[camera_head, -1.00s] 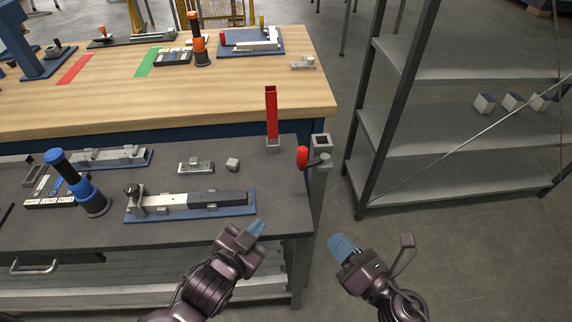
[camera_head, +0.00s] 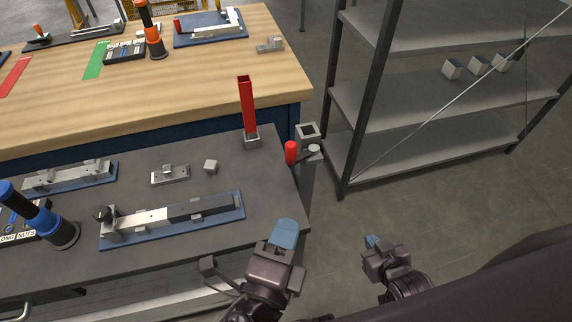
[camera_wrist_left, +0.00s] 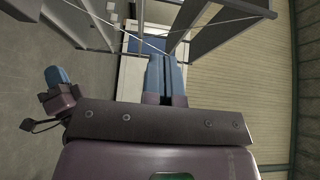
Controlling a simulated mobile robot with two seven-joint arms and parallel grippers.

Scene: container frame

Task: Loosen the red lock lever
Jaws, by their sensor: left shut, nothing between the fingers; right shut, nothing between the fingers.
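The red lock lever (camera_head: 291,152) has a rounded red grip and stands at the right edge of the grey workbench, beside a square grey tube socket (camera_head: 308,131). Its grip looks roughly upright. My left gripper (camera_head: 285,233) is shut and empty, below the lever in the head view and apart from it. Its blue fingers also show in the left wrist view (camera_wrist_left: 166,75). My right gripper (camera_head: 372,242) is shut and empty, further right over the floor. Neither gripper touches the lever.
A red upright bar (camera_head: 247,105) stands in a grey base left of the lever. A blue fixture plate (camera_head: 228,214) lies on the grey workbench (camera_head: 210,145). A wooden table (camera_head: 180,85) is behind, and a metal shelf (camera_head: 440,155) stands right. Floor between is free.

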